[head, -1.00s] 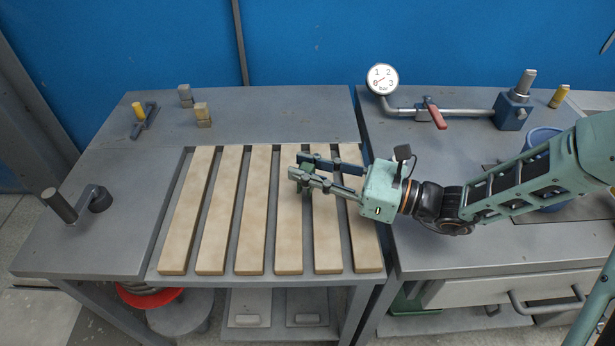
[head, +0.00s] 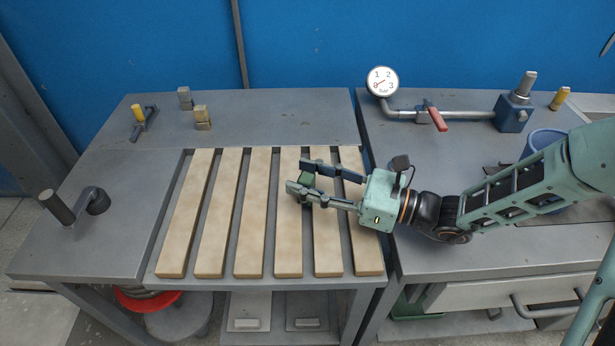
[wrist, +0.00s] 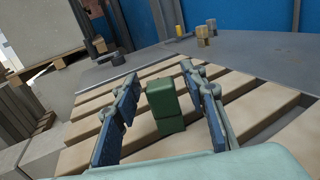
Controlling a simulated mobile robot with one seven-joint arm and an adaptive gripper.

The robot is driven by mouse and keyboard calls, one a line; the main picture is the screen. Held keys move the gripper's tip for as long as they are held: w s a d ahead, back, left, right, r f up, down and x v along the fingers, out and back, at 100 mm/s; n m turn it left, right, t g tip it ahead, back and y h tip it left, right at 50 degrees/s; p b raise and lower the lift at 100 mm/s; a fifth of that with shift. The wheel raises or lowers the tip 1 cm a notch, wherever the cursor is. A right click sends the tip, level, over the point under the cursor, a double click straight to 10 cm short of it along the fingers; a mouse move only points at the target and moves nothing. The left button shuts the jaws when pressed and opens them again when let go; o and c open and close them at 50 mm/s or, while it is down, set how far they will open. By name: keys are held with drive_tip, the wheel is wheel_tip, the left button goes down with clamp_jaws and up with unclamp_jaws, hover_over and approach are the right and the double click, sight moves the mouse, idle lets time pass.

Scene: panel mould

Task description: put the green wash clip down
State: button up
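The green wash clip (wrist: 165,106) shows in the wrist view as a dark green upright block between my fingers. It appears to stand on a tan slat, with a gap to each finger. In the head view the clip (head: 307,178) is small and dark green, partly hidden by my fingers. My gripper (head: 298,177) is open around it, reaching in from the right over the slats; both blue finger pads show in the wrist view (wrist: 160,90).
The slatted rack (head: 213,215) has several tan slats, its left ones bare. A dark handle (head: 70,205) is at far left. A pressure gauge with a pipe (head: 382,82) stands at the back right.

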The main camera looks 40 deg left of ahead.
drive_tip(key=p+v, duration=0.1)
drive_tip(key=v, duration=1.1)
